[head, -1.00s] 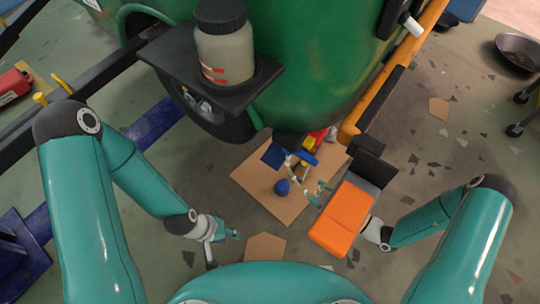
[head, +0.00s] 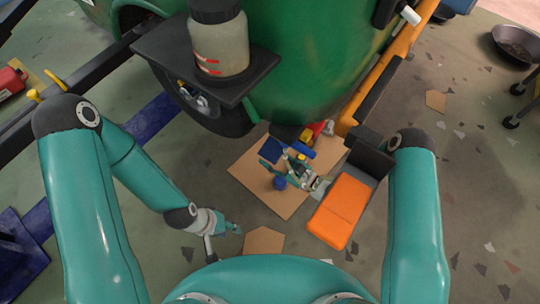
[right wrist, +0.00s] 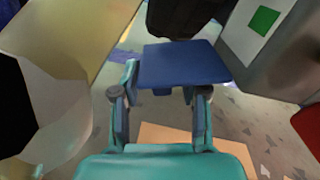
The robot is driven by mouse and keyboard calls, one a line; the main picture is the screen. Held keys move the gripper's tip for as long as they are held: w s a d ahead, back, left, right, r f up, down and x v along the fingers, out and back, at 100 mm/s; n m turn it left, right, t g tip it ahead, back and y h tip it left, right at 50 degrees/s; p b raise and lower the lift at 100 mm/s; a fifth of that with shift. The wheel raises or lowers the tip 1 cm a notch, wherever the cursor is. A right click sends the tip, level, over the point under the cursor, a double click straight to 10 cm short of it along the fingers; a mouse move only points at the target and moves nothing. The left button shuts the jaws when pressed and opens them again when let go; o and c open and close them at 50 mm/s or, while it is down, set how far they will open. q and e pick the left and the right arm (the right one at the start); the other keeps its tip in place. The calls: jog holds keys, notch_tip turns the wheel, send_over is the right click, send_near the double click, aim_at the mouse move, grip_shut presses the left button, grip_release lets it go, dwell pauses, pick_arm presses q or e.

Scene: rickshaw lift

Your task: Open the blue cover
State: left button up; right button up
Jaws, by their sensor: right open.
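The blue cover (head: 271,150) is a small, flat dark-blue panel below the green tank in the head view. My right gripper (head: 275,166) is close to the cover. In its wrist view the right gripper (right wrist: 160,95) is open, one finger on each side of the cover's near part; I cannot tell if they touch. My left gripper (head: 236,229) is low at left, apart from the cover; its jaws are too small to read.
An orange-topped box (head: 340,211) stands to the right of the cardboard sheet (head: 247,172). A jar (head: 219,45) sits on a black shelf (head: 160,50) on the green tank (head: 300,60).

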jog(key=shift+w+a, duration=0.2)
jog(key=shift+a, duration=0.05)
